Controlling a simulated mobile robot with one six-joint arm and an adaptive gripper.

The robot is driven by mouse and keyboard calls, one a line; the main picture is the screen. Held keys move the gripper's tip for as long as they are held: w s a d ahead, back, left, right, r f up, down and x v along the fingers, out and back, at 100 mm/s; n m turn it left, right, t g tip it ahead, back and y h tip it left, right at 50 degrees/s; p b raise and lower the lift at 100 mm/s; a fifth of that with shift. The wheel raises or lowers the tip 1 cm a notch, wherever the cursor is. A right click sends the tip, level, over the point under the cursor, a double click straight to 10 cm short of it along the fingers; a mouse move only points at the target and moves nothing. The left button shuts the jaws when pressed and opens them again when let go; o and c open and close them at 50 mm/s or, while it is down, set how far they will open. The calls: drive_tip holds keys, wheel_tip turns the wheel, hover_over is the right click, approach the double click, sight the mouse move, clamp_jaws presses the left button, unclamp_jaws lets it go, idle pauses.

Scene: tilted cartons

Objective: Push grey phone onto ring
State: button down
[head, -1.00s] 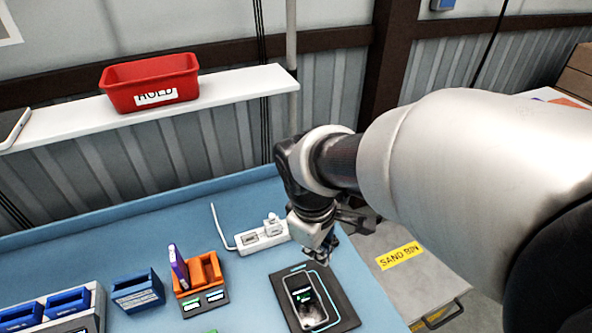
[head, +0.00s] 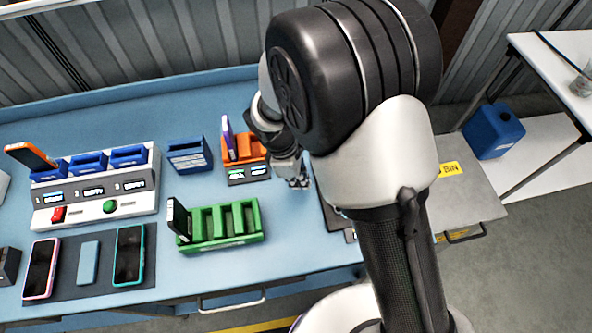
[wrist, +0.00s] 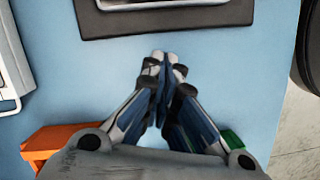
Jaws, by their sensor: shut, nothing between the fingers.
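In the wrist view, a dark pad (wrist: 100,27) lies at the top, with the pale edge of a phone (wrist: 165,3) on it, cut off by the frame. A thin light-blue line shows on the pad near the phone; I cannot tell how well phone and ring line up. My gripper (wrist: 163,62) is shut and empty, its fingertips over bare blue bench just short of the pad. In the head view my gripper (head: 298,183) is left of the pad (head: 326,215); my arm hides most of the pad and the phone.
An orange holder (head: 246,150) with a purple phone stands left of my gripper. A green rack (head: 222,226) with a dark phone is nearer the front. A charging station (head: 95,195) and several phones on a mat lie further left. A white power strip (wrist: 12,60) is beside the pad.

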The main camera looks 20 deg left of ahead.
sight(319, 192)
drive_tip(key=shift+x, duration=1.2)
drive_tip(key=d, duration=0.3)
drive_tip(key=shift+w+d+r+b, duration=0.15)
drive_tip(key=shift+w+r+b, duration=0.2)
drive_tip(key=shift+w+b, duration=0.05)
drive_tip(key=shift+w+d, duration=0.1)
drive_tip(key=shift+d, duration=0.1)
drive_tip(key=shift+w+d, duration=0.15)
drive_tip(key=shift+d, duration=0.6)
drive_tip(key=shift+w+d, duration=0.15)
drive_tip(key=shift+d, duration=0.55)
drive_tip(key=shift+a, duration=0.15)
